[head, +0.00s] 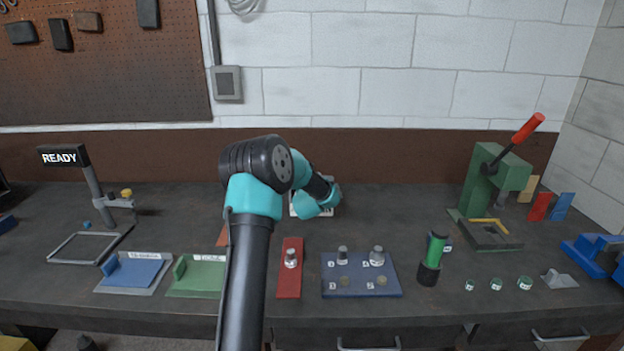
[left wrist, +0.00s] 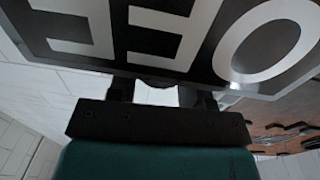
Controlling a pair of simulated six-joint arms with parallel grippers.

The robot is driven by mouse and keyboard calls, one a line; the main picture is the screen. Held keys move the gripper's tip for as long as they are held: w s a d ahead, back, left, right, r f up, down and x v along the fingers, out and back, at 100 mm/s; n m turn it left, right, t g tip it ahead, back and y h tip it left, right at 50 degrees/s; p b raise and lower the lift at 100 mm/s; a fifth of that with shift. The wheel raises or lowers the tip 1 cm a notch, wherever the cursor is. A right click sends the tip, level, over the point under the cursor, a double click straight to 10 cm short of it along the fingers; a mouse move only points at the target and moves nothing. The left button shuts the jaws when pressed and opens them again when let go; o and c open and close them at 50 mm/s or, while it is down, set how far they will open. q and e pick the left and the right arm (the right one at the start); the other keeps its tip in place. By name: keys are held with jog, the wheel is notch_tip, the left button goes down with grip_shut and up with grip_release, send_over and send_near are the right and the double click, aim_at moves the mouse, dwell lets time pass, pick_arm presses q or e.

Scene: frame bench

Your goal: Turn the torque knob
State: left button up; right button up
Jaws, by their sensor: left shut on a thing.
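My left arm comes in from the bottom middle in the head view, and its gripper (head: 316,203) is at a small light-coloured device (head: 331,198) at the back middle of the bench. The arm hides most of that device. In the left wrist view, the fingers (left wrist: 160,92) reach in under a dark panel (left wrist: 120,30) with large white letters, apparently OFF upside down. The gripper is shut on a dark thing, seemingly the torque knob, of which only a curved edge shows between the fingers. How far it is turned cannot be seen. My right gripper is not in view.
A READY sign (head: 63,156) stands at the left. Blue (head: 137,273) and green (head: 197,275) trays, a red strip (head: 289,284) and a blue block (head: 338,288) with weights line the front. A green torch-like tool (head: 434,258) and a green press (head: 478,184) are at the right.

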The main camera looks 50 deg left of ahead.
pick_arm(q)
jog(key=shift+a+r+m+t+h, duration=0.1)
jog(key=shift+a+m+t+h, duration=0.05)
jog(key=shift+m+t+h, duration=0.75)
jog(key=o, duration=0.9)
jog(key=shift+s, duration=0.1)
jog(key=v, duration=1.7)
jog(key=shift+s+r, duration=0.2)
